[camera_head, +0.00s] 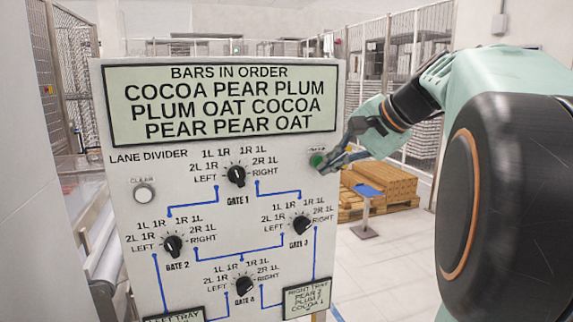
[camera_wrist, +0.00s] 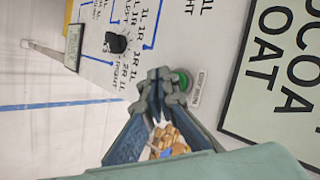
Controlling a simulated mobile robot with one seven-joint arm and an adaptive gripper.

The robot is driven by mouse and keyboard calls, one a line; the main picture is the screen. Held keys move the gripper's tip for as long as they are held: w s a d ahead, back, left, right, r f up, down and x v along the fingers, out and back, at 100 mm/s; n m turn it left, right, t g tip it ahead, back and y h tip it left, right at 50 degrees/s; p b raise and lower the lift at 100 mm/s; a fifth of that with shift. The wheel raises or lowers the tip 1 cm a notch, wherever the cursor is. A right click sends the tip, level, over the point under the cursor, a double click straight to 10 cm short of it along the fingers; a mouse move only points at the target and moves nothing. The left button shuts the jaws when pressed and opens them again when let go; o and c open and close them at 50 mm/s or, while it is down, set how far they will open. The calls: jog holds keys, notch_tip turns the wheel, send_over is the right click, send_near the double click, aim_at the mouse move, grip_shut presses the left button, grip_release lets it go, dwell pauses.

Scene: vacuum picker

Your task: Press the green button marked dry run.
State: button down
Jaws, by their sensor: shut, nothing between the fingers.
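The green button (camera_head: 316,160) sits on the right edge of the white panel, below the display. My gripper (camera_head: 328,166) is shut and empty, its fingertips at the button and partly covering it. In the wrist view the green button (camera_wrist: 183,80) shows just past my gripper's tips (camera_wrist: 165,82), with a small label plate (camera_wrist: 196,88) beside it. The label's words are too small to read surely. I cannot tell whether the fingertips touch the button.
The white panel (camera_head: 120,215) carries several black gate knobs, including gate 1 (camera_head: 236,176) and gate 3 (camera_head: 302,224), and a white clear button (camera_head: 144,193) at left. A display (camera_head: 225,105) is above. Stacked boxes on a pallet (camera_head: 385,185) stand behind, right.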

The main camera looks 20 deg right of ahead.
jog(key=s+b, duration=0.1)
jog(key=s, duration=0.4)
jog(key=shift+d+b, duration=0.1)
jog(key=shift+b, duration=0.25)
dwell(0.6)
